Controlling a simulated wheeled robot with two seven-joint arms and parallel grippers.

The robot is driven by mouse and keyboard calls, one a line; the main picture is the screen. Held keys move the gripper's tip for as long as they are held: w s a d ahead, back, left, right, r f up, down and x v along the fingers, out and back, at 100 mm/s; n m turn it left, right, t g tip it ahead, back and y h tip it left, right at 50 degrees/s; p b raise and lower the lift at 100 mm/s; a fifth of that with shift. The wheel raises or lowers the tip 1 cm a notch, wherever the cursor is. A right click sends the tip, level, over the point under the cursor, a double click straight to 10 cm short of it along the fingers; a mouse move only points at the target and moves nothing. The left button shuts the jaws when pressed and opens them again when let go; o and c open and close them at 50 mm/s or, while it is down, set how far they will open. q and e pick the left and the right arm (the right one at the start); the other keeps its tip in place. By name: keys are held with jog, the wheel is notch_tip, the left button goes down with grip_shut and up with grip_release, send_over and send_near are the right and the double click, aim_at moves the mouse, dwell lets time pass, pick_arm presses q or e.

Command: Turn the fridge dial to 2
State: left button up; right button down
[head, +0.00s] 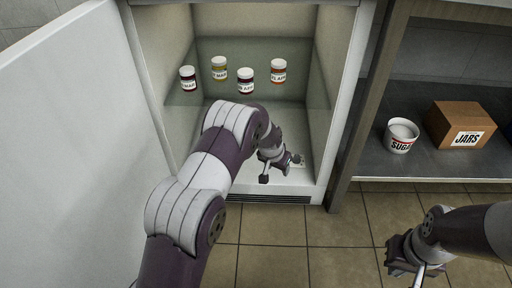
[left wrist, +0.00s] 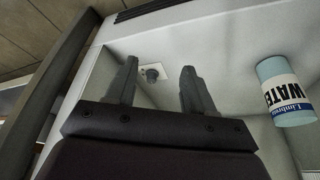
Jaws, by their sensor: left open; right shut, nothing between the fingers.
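The fridge (head: 323,120) stands open in the head view. Its dial (left wrist: 152,74) is a small dark knob on a white plate (left wrist: 141,71) in the left wrist view. Its number markings are too small to read. My left gripper (head: 278,172) is inside the lower part of the fridge, near the floor of the compartment. Its fingers are open, and in the left wrist view the dial shows between the fingertips, apparently beyond them and untouched. My right gripper (head: 418,274) is shut and empty, low at the right, away from the fridge.
A water bottle (left wrist: 285,92) shows at the right in the left wrist view. The open door (head: 65,150) is at the left. A sugar tub (head: 401,136) and a jars box (head: 459,124) sit on the right shelf.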

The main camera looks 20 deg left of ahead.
pick_arm(q)
jog(key=s+r+p, duration=0.4)
jog(key=s+r, duration=0.1)
jog(key=r, duration=0.4)
jog(key=s+a+r+n+g+p, duration=0.1)
jog(key=s+r+p, duration=0.2)
jog(key=s+r, duration=0.3)
jog(key=shift+p+v, duration=0.35)
jog(key=shift+v, duration=1.45)
jog(key=shift+w+a, duration=0.15)
